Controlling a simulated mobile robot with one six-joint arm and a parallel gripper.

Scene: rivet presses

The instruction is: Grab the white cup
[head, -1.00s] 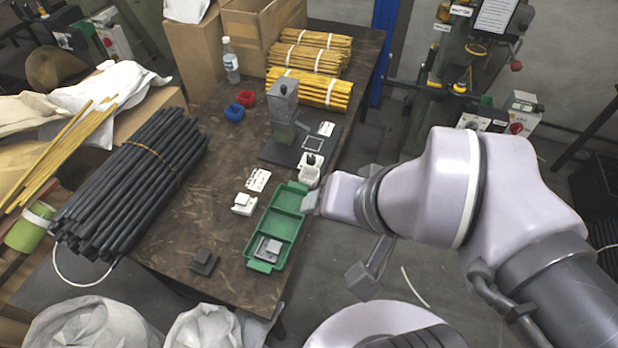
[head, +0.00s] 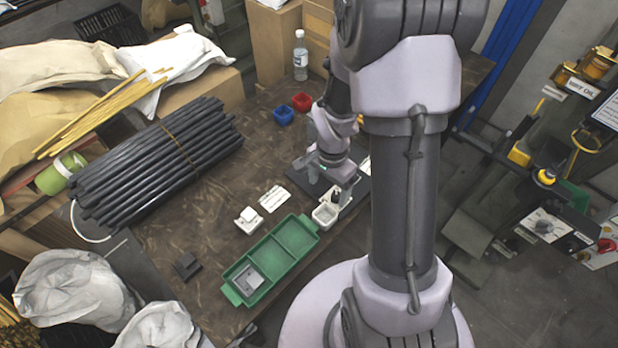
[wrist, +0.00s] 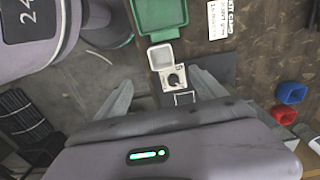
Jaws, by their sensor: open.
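The white cup (head: 325,214) is a small, square, open-topped cup on the table, just beyond the far end of the green tray (head: 287,226). In the wrist view the cup (wrist: 161,57) shows from above, between the tray (wrist: 160,15) and a white block with a dark knob (wrist: 173,77). The cup looks empty. My gripper (wrist: 164,88) is open, its fingers spread apart on either side of the white block's line. The cup lies ahead of the fingertips, not between them. In the head view my arm hides much of the gripper and of the grey press.
A blue bin (head: 283,115) and a red bin (head: 302,102) stand farther back. A bundle of black rods (head: 160,155) covers the left side. A bottle (head: 300,55) stands at the back.

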